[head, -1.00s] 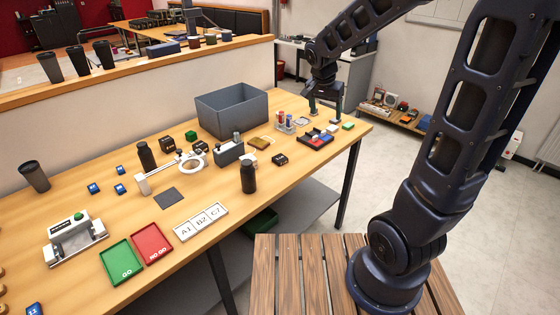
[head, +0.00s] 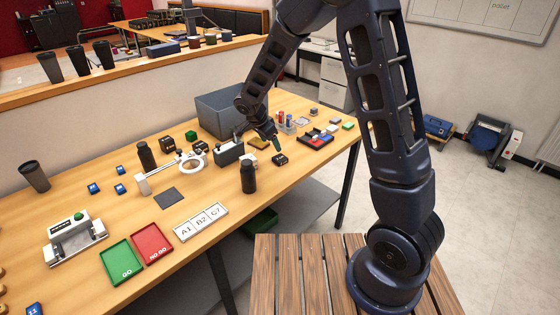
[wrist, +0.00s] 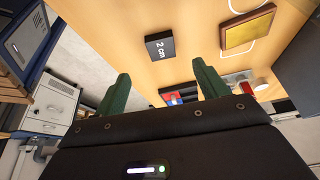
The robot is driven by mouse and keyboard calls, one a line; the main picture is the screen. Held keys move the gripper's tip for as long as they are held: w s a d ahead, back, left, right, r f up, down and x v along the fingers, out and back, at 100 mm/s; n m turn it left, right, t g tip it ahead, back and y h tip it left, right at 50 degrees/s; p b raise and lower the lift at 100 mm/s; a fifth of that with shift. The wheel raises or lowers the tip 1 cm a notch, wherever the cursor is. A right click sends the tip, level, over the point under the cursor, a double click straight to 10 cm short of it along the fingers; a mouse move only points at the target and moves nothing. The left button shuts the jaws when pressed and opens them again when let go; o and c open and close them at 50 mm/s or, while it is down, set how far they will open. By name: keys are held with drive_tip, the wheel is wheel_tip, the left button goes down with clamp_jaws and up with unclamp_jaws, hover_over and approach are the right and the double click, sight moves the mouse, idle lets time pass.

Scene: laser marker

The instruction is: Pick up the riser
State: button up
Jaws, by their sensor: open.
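A small black riser block (head: 280,160) lies on the wooden table, right of the dark bottle. In the wrist view a black block marked "2 cm" (wrist: 160,46) lies flat on the wood beyond my fingertips, a little left of the middle between them. My gripper (head: 276,143) hangs just above and behind the riser in the head view. Its green fingers (wrist: 161,84) are apart with nothing between them in the wrist view.
A brown-yellow framed plate (wrist: 249,28) lies right of the block; it also shows in the head view (head: 257,143). Near it are a black parts tray (head: 315,140), a grey block-shaped device (head: 229,153), a dark bottle (head: 248,177) and a grey bin (head: 217,112). Other black blocks (head: 167,144) stand further left.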

hover_over(280, 158)
drive_tip(key=s+a, duration=0.2)
wheel_tip(280, 158, down, 5)
drive_tip(key=shift+a+r, duration=0.15)
drive_tip(key=shift+w+x, duration=0.15)
drive_tip(key=shift+x, duration=1.15)
drive_tip(key=shift+w+x, duration=0.15)
drive_tip(key=shift+x, duration=1.2)
drive_tip(key=shift+r, duration=0.15)
drive_tip(key=c, duration=1.1)
drive_tip(key=shift+c, duration=0.2)
